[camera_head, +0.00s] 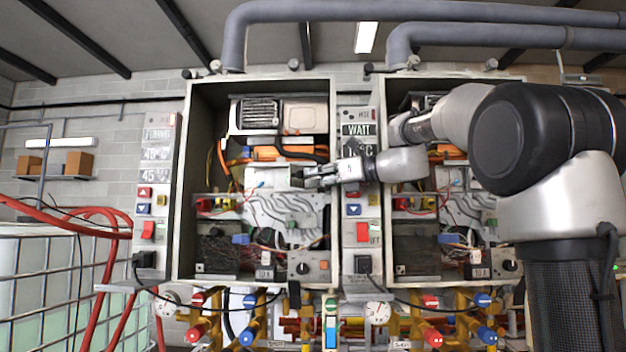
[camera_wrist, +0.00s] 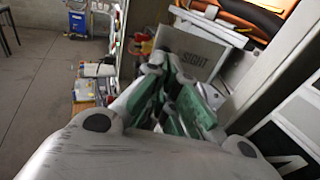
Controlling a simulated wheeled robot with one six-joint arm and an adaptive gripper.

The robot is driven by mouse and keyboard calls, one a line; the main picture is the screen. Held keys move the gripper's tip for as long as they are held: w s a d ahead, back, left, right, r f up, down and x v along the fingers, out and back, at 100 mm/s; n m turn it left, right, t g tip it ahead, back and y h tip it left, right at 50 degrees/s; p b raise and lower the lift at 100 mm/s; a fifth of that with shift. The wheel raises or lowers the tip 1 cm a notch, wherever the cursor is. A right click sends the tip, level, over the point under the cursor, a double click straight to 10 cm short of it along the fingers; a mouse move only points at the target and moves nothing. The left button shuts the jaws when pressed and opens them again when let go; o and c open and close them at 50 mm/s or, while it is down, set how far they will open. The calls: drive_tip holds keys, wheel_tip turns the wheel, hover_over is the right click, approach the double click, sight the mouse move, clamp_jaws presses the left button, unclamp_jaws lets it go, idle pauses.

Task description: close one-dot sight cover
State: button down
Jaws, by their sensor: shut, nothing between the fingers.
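A pale grey plate lettered SIGHT (camera_wrist: 205,43) shows in the wrist view, just beyond my fingertips and partly hidden by them. No dot mark is readable on it. In the head view a pale plate (camera_head: 266,178) stands at mid-height inside the left heater cabinet, just left of my gripper; its lettering is too small to read there. My gripper (camera_head: 298,178) reaches in from the right across the post between the cabinets. It is shut and empty, with green pads on its fingers (camera_wrist: 168,75). I cannot tell whether the fingertips touch the plate.
The left cabinet (camera_head: 183,180) is open at the front, with wires, a circuit board and an orange part (camera_head: 280,152) inside. A control post (camera_head: 362,215) with a red switch stands between the two cabinets. Pipes and valves (camera_head: 250,315) run below. A wire cage stands far left.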

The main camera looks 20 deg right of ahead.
drive_tip(key=shift+w+a, duration=0.2)
drive_tip(key=shift+a, duration=0.05)
drive_tip(key=shift+a, duration=0.1)
drive_tip(key=shift+a+m+t+h, duration=0.2)
drive_tip(key=shift+m+t+h, duration=0.2)
